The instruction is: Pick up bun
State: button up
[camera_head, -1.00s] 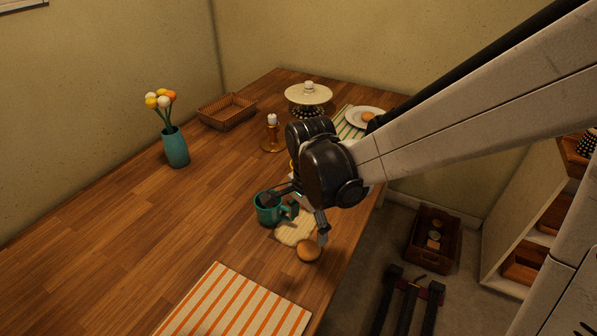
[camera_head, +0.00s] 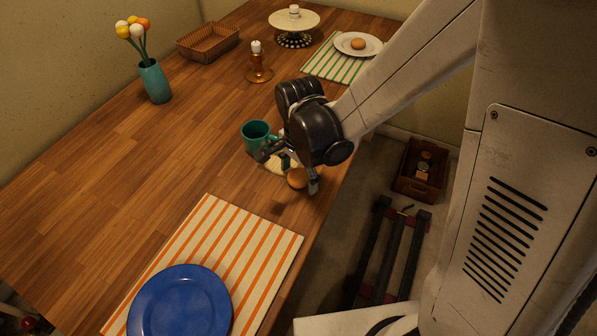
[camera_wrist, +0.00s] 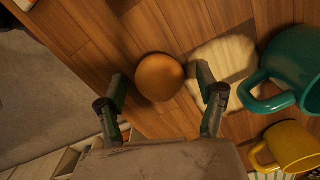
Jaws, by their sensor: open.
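A round brown bun (camera_head: 297,179) is at the near right edge of the table, beside a cream cloth or board (camera_wrist: 222,62). In the wrist view the bun (camera_wrist: 160,77) lies between my two fingers, with a gap on each side. My gripper (camera_head: 288,171) is open and points down around the bun, with nothing clamped. The arm partly covers this spot in the head view. A second bun (camera_head: 358,43) sits on a white plate at the far end.
A teal mug (camera_head: 255,135) stands close to my gripper; a yellow mug (camera_wrist: 292,148) is near it. A striped mat (camera_head: 255,240) with a blue plate (camera_head: 180,305) lies at the near end. The candle holder (camera_head: 259,70) is behind.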

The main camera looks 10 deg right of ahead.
jog(key=c, duration=1.3)
jog(key=shift+r, duration=0.2)
